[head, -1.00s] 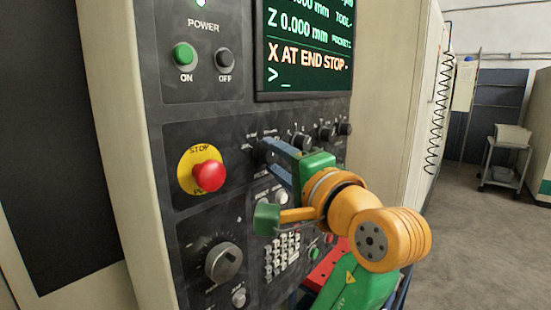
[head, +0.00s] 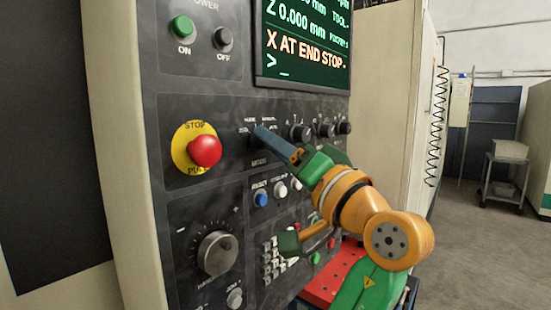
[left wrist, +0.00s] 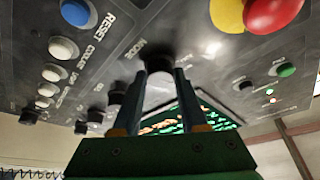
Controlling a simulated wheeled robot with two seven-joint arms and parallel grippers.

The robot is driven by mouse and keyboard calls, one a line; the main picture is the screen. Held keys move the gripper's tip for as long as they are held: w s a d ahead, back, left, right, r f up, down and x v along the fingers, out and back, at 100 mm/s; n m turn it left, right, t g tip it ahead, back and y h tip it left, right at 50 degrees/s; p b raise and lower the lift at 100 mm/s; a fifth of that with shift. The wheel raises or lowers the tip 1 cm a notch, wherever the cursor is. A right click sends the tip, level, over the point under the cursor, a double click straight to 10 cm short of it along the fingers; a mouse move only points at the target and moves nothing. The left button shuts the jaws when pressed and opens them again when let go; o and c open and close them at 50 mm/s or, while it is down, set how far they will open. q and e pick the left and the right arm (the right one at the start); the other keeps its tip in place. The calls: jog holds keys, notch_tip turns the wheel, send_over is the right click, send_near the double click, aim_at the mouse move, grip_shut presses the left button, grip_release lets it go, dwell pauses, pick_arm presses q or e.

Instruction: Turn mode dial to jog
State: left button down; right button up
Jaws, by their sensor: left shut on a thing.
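The mode dial (left wrist: 158,63) is a dark round knob below the screen, beside its MODE lettering in the left wrist view. My left gripper (left wrist: 160,74) is shut on it, with one finger on each side. In the head view my left gripper (head: 262,134) reaches the panel from the right, and its fingertips hide most of the dial. Small mode labels (head: 257,120) stand around the dial; which one its pointer faces is hidden. My right gripper is in neither view now.
A red emergency stop button (head: 205,151) on a yellow ring sits left of the dial. Several black knobs (head: 299,132) stand to its right, and blue and white buttons (head: 261,199) below. A large handwheel knob (head: 217,254) is lower left. The screen (head: 303,42) reads "X AT END STOP".

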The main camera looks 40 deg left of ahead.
pick_arm(q)
jog(key=shift+w+f+n+g+y, duration=0.1)
jog(key=shift+n+g+y, duration=0.25)
jog(key=shift+n+g, duration=1)
jog(key=shift+w+n+g+y, duration=0.1)
jog(key=shift+n+g+y, duration=0.35)
jog(key=shift+n, duration=1.8)
jog(key=shift+w+f+n+g+y, duration=0.1)
jog(key=shift+n+g+y, duration=0.2)
jog(key=shift+n+g, duration=1.05)
jog(key=shift+n+t, duration=0.25)
jog(key=shift+n, duration=0.6)
jog(key=shift+c, duration=2.2)
grip_release()
jog(key=shift+a, duration=0.15)
